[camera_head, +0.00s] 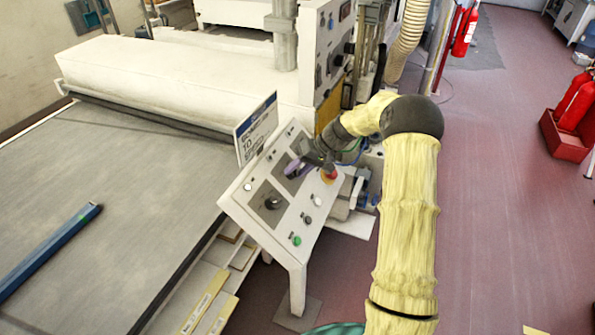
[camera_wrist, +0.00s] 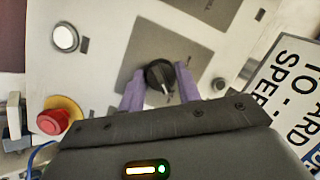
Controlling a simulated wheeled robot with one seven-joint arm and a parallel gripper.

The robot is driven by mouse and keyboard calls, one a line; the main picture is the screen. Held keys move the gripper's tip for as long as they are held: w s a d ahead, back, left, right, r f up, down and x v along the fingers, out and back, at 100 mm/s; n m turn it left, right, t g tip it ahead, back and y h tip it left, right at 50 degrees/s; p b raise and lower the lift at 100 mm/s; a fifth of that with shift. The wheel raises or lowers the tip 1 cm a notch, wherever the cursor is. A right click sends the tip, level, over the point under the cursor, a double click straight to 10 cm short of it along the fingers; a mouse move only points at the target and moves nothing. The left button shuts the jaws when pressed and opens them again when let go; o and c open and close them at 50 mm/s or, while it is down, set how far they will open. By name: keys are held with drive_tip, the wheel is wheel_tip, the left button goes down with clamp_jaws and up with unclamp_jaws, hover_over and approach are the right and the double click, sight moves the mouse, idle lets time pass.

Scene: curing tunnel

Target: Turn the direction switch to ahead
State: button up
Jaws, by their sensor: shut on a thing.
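A black rotary switch (camera_wrist: 158,72) sits on a square grey plate of the sloping control panel (camera_head: 241,205). Its small white pointer mark faces the lower side of the wrist view, towards my gripper body. My gripper (camera_wrist: 159,84) has its two purple fingers on either side of this knob and is shut on it. In the head view my gripper (camera_head: 296,168) hides most of the switch. A second black rotary switch (camera_head: 271,203) sits on another grey plate, nearer the lower left. I cannot read any labels at the switches.
A red emergency-stop button (camera_head: 328,175) on a yellow ring is close to my gripper. It also shows in the wrist view (camera_wrist: 52,121). A printed sign (camera_head: 256,129) stands behind the panel. A green button (camera_head: 296,240) is at the lower edge.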

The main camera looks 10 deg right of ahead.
drive_tip(key=shift+m, duration=0.3)
drive_tip(key=o, duration=1)
drive_tip(key=shift+c, duration=0.2)
drive_tip(key=b+v, duration=0.4)
drive_tip(key=v, duration=1.3)
drive_tip(key=shift+d, duration=0.25)
drive_tip(key=shift+s+d, duration=0.1)
drive_tip(key=shift+s, duration=0.05)
